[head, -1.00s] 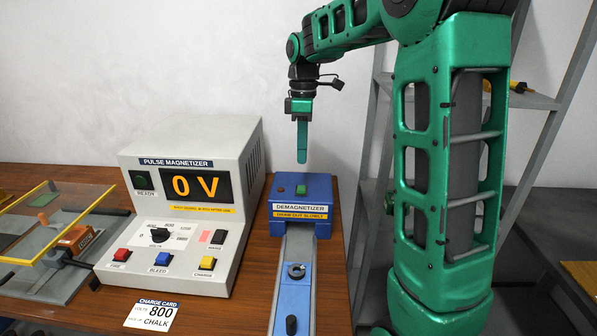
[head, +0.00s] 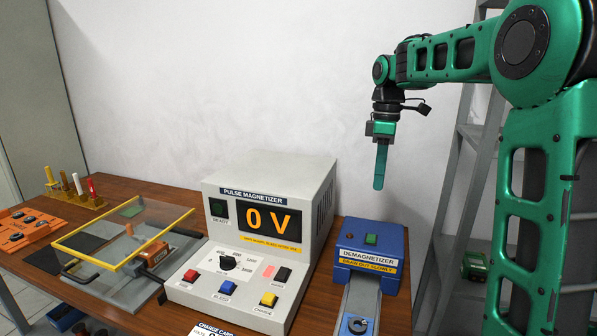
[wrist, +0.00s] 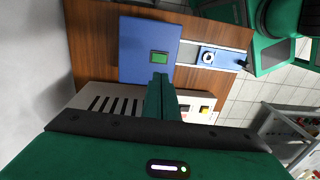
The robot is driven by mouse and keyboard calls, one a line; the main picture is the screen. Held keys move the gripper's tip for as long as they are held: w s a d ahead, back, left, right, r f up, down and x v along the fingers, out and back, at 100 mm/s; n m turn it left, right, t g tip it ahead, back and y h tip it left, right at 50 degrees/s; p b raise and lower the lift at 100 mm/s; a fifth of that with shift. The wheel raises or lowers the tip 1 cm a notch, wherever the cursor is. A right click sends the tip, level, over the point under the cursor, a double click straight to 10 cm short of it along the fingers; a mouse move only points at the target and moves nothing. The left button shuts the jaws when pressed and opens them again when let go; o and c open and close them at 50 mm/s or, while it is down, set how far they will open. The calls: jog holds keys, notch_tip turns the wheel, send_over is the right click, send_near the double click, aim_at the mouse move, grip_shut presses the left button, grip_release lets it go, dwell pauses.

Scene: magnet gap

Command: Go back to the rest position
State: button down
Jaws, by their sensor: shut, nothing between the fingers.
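My gripper (head: 379,186) is shut and empty. It points straight down in the air above the blue demagnetizer (head: 390,240), clear of it. The demagnetizer has a green button on top and a grey track running toward the front with a dark ring on a blue carriage. In the wrist view my closed fingers (wrist: 161,80) show over the demagnetizer (wrist: 135,50), close to its green button in the picture. The fingers hide part of the bench and of the magnetizer there.
The pulse magnetizer (head: 268,235) reads 0 V and stands left of the demagnetizer. A yellow-framed clear cover (head: 130,232) is over a fixture further left.

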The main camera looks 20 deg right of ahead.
jog(key=s+d+f+m, duration=0.1)
jog(key=s+f+m, duration=0.3)
jog(key=s, duration=0.7)
jog(key=s+d+f+m, duration=0.1)
jog(key=s+f+m, duration=0.4)
jog(key=s, duration=0.6)
jog(key=s+f+m, duration=0.5)
jog(key=s+m, duration=0.3)
jog(key=s, duration=0.3)
jog(key=shift+d+f+m+t, duration=0.25)
jog(key=shift+d+m+t, duration=0.05)
jog(key=shift+d+t, duration=0.1)
